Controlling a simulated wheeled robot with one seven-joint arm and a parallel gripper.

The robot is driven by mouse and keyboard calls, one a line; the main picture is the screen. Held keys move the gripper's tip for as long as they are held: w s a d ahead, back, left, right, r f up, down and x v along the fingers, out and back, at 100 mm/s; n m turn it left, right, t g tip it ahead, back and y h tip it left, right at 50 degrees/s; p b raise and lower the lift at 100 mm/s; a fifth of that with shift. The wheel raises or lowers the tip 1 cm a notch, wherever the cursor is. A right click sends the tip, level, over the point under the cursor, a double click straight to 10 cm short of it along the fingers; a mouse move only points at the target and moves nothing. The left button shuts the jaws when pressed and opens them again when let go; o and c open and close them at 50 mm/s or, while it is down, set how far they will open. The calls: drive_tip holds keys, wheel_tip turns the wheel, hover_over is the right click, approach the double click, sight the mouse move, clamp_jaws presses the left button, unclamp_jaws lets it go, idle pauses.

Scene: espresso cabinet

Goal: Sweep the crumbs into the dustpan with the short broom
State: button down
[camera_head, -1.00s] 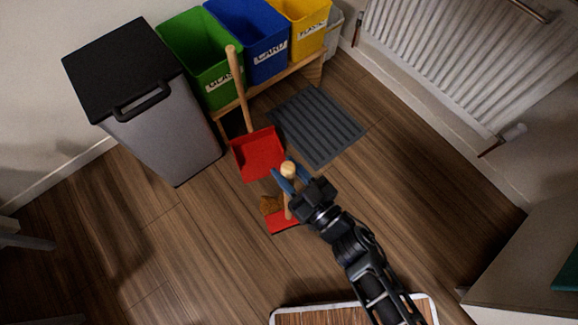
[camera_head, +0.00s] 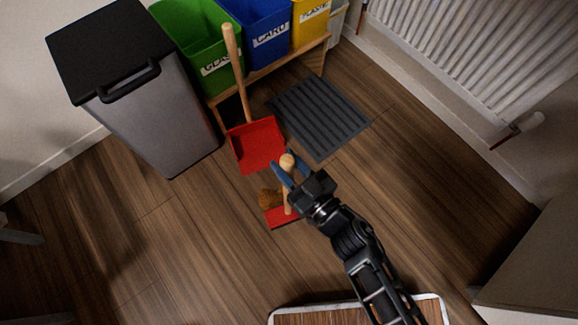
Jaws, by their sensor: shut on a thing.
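The short broom has a wooden handle and a red head (camera_head: 281,217) that is at floor level. My gripper (camera_head: 287,172) is shut on the upper handle, its blue fingers on either side below the rounded top. A brown heap of crumbs (camera_head: 268,198) lies on the floor just above the broom head in the picture, between it and the dustpan. I cannot tell whether the head touches the crumbs. The red dustpan (camera_head: 258,146) lies farther up, its long wooden handle rising against the bins. No crumbs show in the pan.
A grey pedal bin (camera_head: 155,125) stands left of the dustpan. Green (camera_head: 195,45), blue (camera_head: 262,30) and yellow (camera_head: 310,20) bins stand on a wooden rack behind. A dark ribbed mat (camera_head: 320,117) lies right of the pan. Floor on both sides of the broom is clear.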

drive_tip(key=shift+w+a+b, duration=1.2)
drive_tip(key=shift+w+a, duration=0.4)
drive_tip(key=shift+w, duration=3.55)
drive_tip(key=shift+w+a+b, duration=1.2)
drive_tip(key=shift+w+a, duration=0.35)
drive_tip(key=shift+w, duration=3.55)
drive_tip(key=s+d+r+p, duration=0.1)
drive_tip(key=s+r+p, duration=0.2)
drive_tip(key=r+p, duration=0.3)
drive_tip(key=shift+s+p, duration=0.35)
drive_tip(key=shift+p, duration=0.75)
drive_tip(key=shift+d+f, duration=0.1)
drive_tip(key=shift+d, duration=0.1)
